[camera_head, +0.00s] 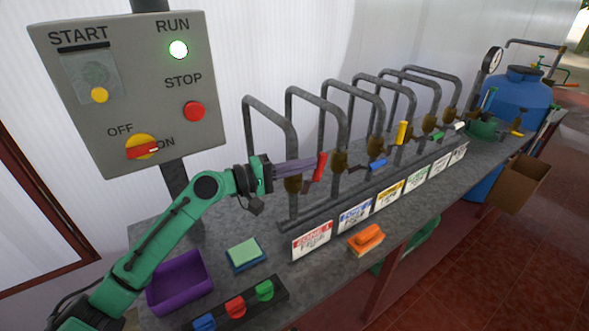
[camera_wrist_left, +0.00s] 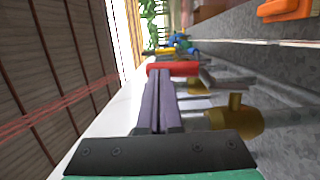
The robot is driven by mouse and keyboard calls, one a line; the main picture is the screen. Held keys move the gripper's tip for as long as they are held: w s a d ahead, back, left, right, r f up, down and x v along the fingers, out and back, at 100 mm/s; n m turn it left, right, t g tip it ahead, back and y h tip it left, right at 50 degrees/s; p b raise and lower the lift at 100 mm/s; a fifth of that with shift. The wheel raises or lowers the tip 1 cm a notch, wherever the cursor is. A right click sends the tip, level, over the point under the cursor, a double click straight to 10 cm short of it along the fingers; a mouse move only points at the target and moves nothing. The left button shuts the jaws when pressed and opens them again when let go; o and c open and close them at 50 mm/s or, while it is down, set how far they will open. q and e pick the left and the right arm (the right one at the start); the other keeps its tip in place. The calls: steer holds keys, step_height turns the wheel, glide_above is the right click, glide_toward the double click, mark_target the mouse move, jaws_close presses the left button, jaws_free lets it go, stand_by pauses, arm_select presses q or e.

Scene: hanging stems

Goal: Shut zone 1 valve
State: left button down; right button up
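The zone 1 valve has a red handle (camera_head: 320,167) that stands nearly upright, at the first pipe above the red-topped zone 1 label (camera_head: 312,240). Its brass body (camera_head: 293,185) sits low on that pipe. My left gripper (camera_head: 312,163) reaches in from the left, with its purple fingers pointing at the red handle. In the left wrist view the fingers (camera_wrist_left: 160,75) lie close together with only a thin dark line between them. The red handle (camera_wrist_left: 182,68) crosses right at their tips; I cannot tell whether they touch. My right gripper is not in view.
Beyond stand more valves with blue (camera_head: 377,164), yellow (camera_head: 401,132) and green (camera_head: 436,135) handles on bent grey pipes. A control box (camera_head: 120,95) stands at the left. A purple bin (camera_head: 180,284), sponge and switch strip occupy the near bench. An orange object (camera_head: 367,235) lies at the front edge.

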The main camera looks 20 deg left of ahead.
arm_select(q)
steer(key=x, duration=0.3)
steer(key=shift+w+a, duration=0.1)
steer(key=shift+w, duration=0.15)
steer(key=shift+w+d+f+b, duration=0.3)
steer(key=shift+w+d, duration=0.2)
steer(key=shift+w, duration=0.1)
steer(key=shift+w+d+f+b, duration=0.25)
steer(key=shift+w+d, duration=0.25)
steer(key=shift+w, duration=0.1)
